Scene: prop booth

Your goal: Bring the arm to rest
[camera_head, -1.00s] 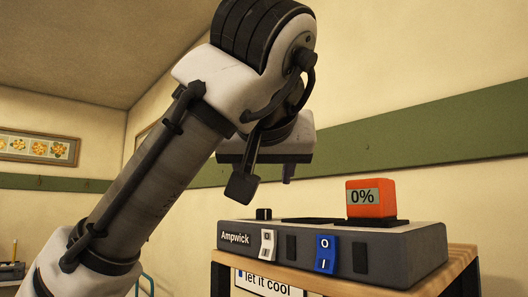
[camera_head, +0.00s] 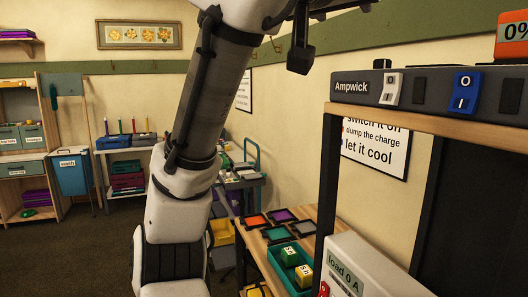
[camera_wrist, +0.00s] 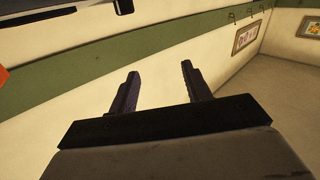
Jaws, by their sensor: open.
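My gripper (camera_wrist: 158,88) shows in the wrist view with its two dark fingers apart and nothing between them. It is in the air, facing the cream wall with its green band. In the head view my arm rises through the middle of the picture, and its upper end is cut off by the top edge. The gripper's fingers do not show clearly there. The grey Ampwick unit (camera_head: 432,92) stands on a wooden-topped stand at the right, apart from the arm.
Below are a teal tray (camera_head: 270,262) with blocks and a white load box (camera_head: 345,262). A blue bin (camera_head: 72,175) and shelves stand far left. Dark floor (camera_head: 80,245) there looks clear.

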